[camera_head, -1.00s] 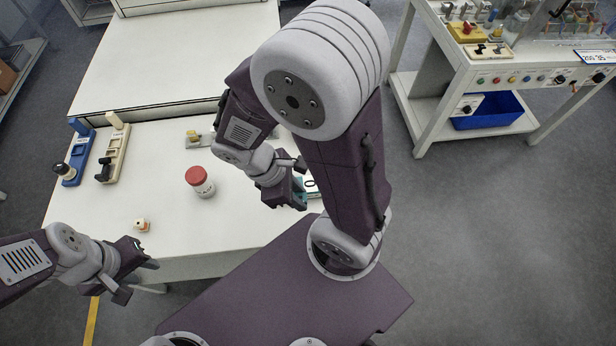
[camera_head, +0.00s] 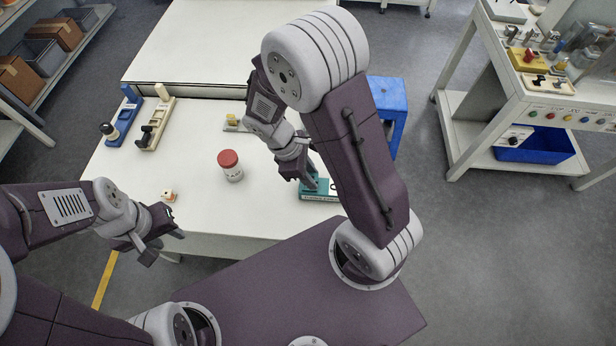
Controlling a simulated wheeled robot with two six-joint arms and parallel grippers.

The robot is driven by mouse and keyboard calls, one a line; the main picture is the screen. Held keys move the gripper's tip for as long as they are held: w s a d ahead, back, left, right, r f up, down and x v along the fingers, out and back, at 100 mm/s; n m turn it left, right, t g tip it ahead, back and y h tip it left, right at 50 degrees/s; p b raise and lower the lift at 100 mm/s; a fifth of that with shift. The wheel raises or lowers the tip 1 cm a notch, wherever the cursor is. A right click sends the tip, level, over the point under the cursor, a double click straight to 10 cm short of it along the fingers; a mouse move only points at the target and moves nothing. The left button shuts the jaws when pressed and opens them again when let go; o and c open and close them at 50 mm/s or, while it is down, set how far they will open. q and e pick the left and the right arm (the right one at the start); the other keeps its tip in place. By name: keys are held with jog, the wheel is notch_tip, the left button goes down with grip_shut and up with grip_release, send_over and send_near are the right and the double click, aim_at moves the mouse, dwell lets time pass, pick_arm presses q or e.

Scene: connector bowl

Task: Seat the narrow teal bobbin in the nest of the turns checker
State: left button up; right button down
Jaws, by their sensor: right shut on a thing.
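A teal device with a pale top (camera_head: 320,196) lies at the right front of the white table, partly hidden by my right arm. It may be the turns checker; its nest cannot be made out. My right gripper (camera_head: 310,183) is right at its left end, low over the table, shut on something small. The held thing is mostly hidden by the fingers, and I cannot tell its shape. The narrow teal bobbin cannot be clearly told apart from the teal device. My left gripper (camera_head: 166,246) is open and empty, off the table's front left edge.
A small white and orange piece (camera_head: 169,195) lies front left. A blue fixture (camera_head: 122,117) and a cream fixture (camera_head: 156,122) stand back left. A small yellow-topped block (camera_head: 232,122) is at the back. The table front is clear between.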

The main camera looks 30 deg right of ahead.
jog(key=shift+w+d+f, duration=0.2)
jog(key=shift+w+f, duration=0.25)
jog(key=shift+w, duration=0.2)
jog(key=shift+w+d+f, duration=0.15)
jog(key=shift+w+f, duration=0.25)
jog(key=shift+w, duration=0.25)
notch_tip(320, 180, down, 4)
jog(key=shift+a+r, duration=0.1)
jog(key=shift+r, duration=0.05)
jog(key=shift+f, duration=0.25)
